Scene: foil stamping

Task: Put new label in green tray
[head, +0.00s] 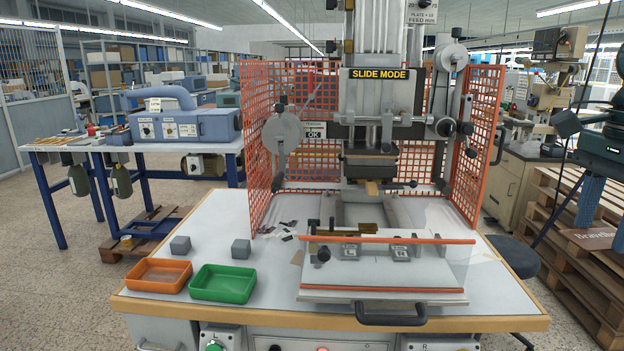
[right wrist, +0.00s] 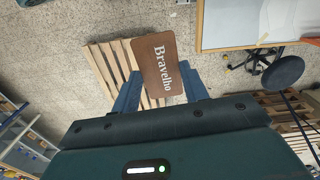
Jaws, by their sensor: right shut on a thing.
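The label is a brown plate (head: 590,239) with white lettering, at the right edge of the head view. In the right wrist view the label (right wrist: 160,68) reads "Bravelho" and sits between two blue fingers. My right gripper (head: 598,218) is shut on it and holds it in the air, right of the press table. The gripper (right wrist: 161,92) also shows in the right wrist view. The green tray (head: 219,297) stands at the table's front left and looks empty, far left of my right gripper. My left gripper is not in view.
Wooden pallets (head: 570,270) stand at right.

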